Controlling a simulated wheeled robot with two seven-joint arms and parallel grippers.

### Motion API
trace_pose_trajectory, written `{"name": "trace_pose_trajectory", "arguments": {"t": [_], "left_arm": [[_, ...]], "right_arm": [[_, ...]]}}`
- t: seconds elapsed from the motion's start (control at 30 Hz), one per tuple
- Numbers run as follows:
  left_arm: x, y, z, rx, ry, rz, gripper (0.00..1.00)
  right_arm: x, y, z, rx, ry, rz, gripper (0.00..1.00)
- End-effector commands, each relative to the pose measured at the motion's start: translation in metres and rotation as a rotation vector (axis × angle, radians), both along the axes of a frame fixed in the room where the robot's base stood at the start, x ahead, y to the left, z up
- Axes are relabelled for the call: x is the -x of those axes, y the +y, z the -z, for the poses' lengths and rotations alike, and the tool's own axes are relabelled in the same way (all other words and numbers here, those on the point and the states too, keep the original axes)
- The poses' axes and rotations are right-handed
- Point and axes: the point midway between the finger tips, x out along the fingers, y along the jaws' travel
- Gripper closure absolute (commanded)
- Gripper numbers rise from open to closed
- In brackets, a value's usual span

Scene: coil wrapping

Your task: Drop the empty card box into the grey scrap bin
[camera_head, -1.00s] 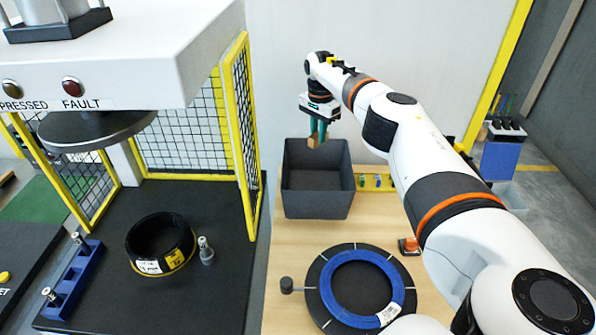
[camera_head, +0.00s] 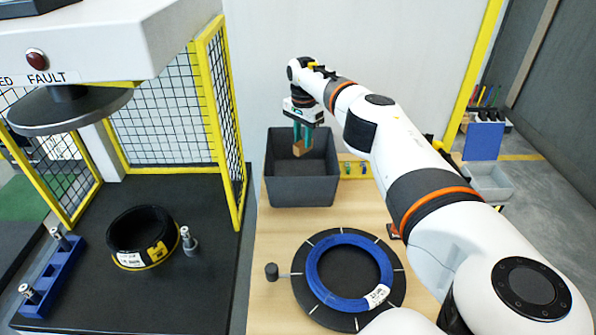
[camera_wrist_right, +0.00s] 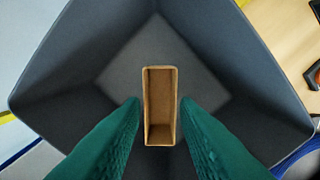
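The empty card box (camera_head: 300,149) is small, brown and open-topped. My right gripper (camera_head: 302,142) has its green fingers shut on it, one on each side. In the right wrist view the card box (camera_wrist_right: 160,106) sits between the fingertips (camera_wrist_right: 160,108), with its open side towards the camera and nothing inside. The grey scrap bin (camera_head: 302,191) stands at the back of the wooden table. The box is over the bin's opening, around rim height. The bin's walls (camera_wrist_right: 60,85) surround the box in the wrist view, and its floor looks bare. My left gripper is not in view.
A round black plate with a blue coil (camera_head: 318,284) lies in front of the bin. At left, a press with yellow-framed mesh guards (camera_head: 208,95) holds a black coil (camera_head: 117,242) on its bed. A grey tray (camera_head: 488,180) is at right.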

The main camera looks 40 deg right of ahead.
Motion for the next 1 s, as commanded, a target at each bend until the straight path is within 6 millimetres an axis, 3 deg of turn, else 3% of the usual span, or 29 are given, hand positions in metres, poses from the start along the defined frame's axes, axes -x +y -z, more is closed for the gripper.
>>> {"name": "trace_pose_trajectory", "arguments": {"t": [0.03,0.1,0.47,1.0], "left_arm": [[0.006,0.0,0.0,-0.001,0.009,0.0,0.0],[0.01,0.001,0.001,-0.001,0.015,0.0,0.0],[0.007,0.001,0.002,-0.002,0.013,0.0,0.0],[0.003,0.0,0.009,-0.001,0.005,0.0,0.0]], "right_arm": [[0.0,0.0,0.0,0.0,0.0,0.0,0.63],[0.0,0.0,0.0,0.0,0.0,0.0,0.54],[-0.001,0.0,-0.006,0.0,-0.002,0.0,0.54],[-0.001,0.0,-0.107,0.0,-0.002,0.002,0.54]]}}
